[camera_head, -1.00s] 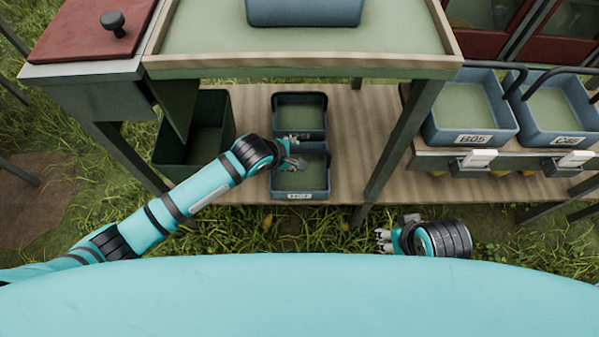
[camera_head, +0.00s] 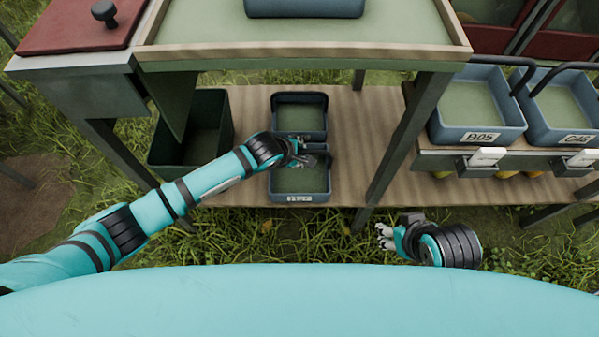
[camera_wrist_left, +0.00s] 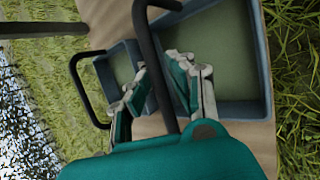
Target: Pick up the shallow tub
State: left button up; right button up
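Two blue-grey tubs with green insides stand one behind the other on the lower wooden shelf, the rear tub (camera_head: 300,99) and the front, labelled tub (camera_head: 300,198). I cannot tell from the pictures which is called shallow. My left gripper (camera_head: 305,150) is over the back part of the front tub. In the left wrist view the gripper (camera_wrist_left: 160,85) is open, its fingers apart on either side of a dark handle (camera_wrist_left: 152,55). The larger tub (camera_wrist_left: 262,60) is right of it, the smaller tub (camera_wrist_left: 115,62) left. My right gripper (camera_head: 384,236) hangs over the grass, its opening unclear.
A dark green bin (camera_head: 217,120) stands left of the tubs on the shelf. The tabletop (camera_head: 300,55) overhangs the shelf, and a table leg (camera_head: 395,150) rises at the right. Labelled tubs (camera_head: 480,132) stand on a rack at the right.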

pick_arm(q)
grip_shut()
jog(key=shift+r, duration=0.15)
dwell(0.4)
